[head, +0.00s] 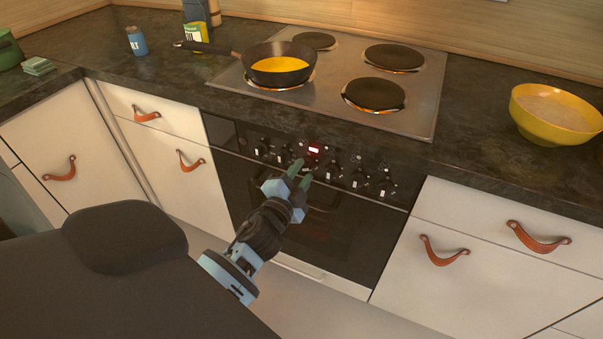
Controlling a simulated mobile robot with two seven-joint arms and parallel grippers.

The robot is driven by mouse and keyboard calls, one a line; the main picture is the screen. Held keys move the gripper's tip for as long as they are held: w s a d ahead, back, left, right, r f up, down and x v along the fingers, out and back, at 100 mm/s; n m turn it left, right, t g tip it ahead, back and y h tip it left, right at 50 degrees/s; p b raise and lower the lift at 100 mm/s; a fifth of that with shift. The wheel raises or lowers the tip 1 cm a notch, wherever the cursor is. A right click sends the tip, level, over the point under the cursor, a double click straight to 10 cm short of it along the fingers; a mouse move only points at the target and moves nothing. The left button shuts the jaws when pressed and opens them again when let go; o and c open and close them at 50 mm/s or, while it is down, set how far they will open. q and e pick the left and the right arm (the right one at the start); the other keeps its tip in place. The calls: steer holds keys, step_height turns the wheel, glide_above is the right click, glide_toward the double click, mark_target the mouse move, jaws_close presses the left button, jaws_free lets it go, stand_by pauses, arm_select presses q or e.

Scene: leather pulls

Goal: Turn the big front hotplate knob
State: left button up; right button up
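The black control panel (325,168) of the oven carries a row of dark knobs below the counter edge, with a small lit red display (314,149) near its middle. Knobs show left of the display (263,149) and right of it (358,177); which one is for the big front hotplate I cannot tell. My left gripper (301,174) is in front of the panel, just below the display, its two green fingertips apart and pointing at the panel. It hides part of the knob row. Whether a fingertip touches a knob is unclear. My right gripper is not in view.
The cooktop (332,100) has several dark hotplates, one front hotplate (374,94) bare. A pan (277,64) with yellow content sits at its left. A yellow bowl (552,123) stands at right. The oven door handle (325,210) and leather drawer pulls (443,251) project below the counter.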

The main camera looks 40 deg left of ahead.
arm_select(q)
steer(key=v, duration=0.7)
steer(key=shift+s, duration=0.2)
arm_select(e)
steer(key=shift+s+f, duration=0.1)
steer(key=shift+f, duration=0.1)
